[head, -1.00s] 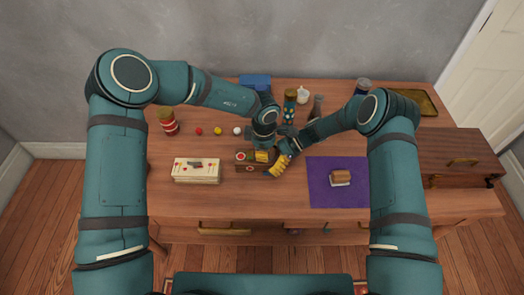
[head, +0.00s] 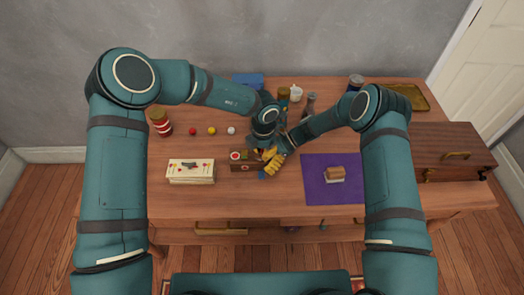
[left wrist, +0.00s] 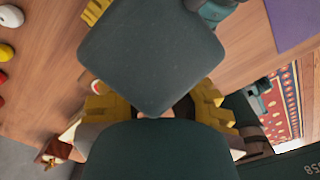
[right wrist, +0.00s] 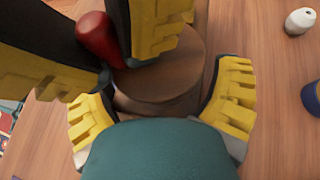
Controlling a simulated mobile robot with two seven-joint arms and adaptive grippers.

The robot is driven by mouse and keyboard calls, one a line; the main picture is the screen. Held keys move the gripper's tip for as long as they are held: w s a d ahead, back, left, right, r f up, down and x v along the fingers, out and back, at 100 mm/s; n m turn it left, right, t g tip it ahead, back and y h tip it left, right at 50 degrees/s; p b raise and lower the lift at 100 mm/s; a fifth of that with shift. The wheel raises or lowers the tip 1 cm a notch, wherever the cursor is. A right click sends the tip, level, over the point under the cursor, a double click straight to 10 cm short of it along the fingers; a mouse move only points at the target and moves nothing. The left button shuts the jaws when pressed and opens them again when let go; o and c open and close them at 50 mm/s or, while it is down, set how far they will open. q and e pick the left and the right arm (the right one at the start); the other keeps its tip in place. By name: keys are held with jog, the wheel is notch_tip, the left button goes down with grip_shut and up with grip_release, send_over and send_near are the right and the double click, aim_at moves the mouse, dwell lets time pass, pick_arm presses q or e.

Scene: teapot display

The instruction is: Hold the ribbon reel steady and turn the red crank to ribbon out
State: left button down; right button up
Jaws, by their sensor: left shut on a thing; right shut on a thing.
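The ribbon reel shows in the right wrist view as a round brown wooden body (right wrist: 180,70). The red crank's handle (right wrist: 97,38) rises beside it, between the yellow fingers of my left gripper. In the head view the grippers cover most of the reel. My left gripper (head: 259,154) comes down from above and is shut on the red crank. My right gripper (head: 274,163) is shut on the reel, with one finger on either side of it. In the left wrist view a dark panel hides what lies between my left fingers.
A brown box with a red-and-white disc (head: 244,167) stands just left of the grippers. A cream box (head: 191,178) is farther left. A purple mat (head: 318,190) with a brown block lies to the right. Bottles and a white pot (head: 296,93) stand behind.

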pick_arm(q)
jog(key=shift+d+n, duration=0.25)
jog(key=shift+n, duration=0.25)
jog(key=c, duration=0.9)
grip_release()
jog(key=shift+c, duration=0.2)
jog(key=shift+a, duration=0.1)
jog(key=shift+r, duration=0.3)
notch_tip(320, 180, up, 12)
jog(key=shift+f, duration=0.25)
